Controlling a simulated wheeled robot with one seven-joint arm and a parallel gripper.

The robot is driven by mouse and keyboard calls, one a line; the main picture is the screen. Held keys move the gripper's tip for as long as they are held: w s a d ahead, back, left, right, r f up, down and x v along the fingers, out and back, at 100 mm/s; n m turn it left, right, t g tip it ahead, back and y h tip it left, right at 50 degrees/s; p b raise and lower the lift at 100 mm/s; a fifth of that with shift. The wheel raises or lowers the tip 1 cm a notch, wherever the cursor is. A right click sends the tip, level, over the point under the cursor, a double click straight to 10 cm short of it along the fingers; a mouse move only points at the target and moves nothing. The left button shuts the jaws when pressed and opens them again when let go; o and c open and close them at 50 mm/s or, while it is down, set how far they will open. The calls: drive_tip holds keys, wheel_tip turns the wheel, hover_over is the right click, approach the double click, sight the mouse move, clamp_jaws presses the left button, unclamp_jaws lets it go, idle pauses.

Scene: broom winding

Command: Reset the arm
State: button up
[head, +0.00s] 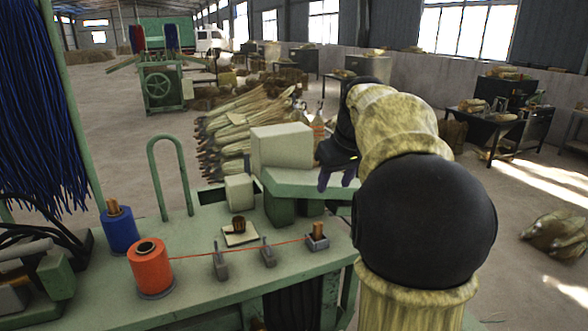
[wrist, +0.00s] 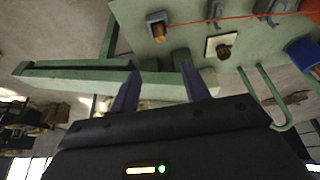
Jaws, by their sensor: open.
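My gripper (wrist: 160,92) is open and empty; its two purple fingers stand apart in the wrist view. In the head view my gripper (head: 338,176) hangs near the right end of the green bench (head: 210,285), beside a green side table with a pale block (head: 283,148). My own arm hides part of the bench's right side. A small wooden piece (head: 318,230) stands in a grey holder on the bench, and it also shows in the wrist view (wrist: 158,31).
An orange spool (head: 151,268) feeds a red thread across grey guides to the holder. A blue spool (head: 119,229) stands behind it. A green wire loop (head: 170,178) rises from the bench. Bundled brooms (head: 240,130) are piled behind. The floor at right is mostly open.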

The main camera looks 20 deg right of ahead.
drive_tip(key=s+a+f+g, duration=0.1)
drive_tip(key=s+a+f, duration=0.1)
drive_tip(key=a+f, duration=0.4)
drive_tip(key=s+a+f, duration=0.1)
drive_tip(key=a+f, duration=0.3)
drive_tip(key=f, duration=0.4)
drive_tip(key=s+a+f, duration=0.9)
drive_tip(key=s+f, duration=0.3)
drive_tip(key=f, duration=0.1)
drive_tip(key=shift+f+g+b, duration=0.15)
drive_tip(key=shift+g+b, duration=0.25)
drive_tip(key=shift+b, duration=0.05)
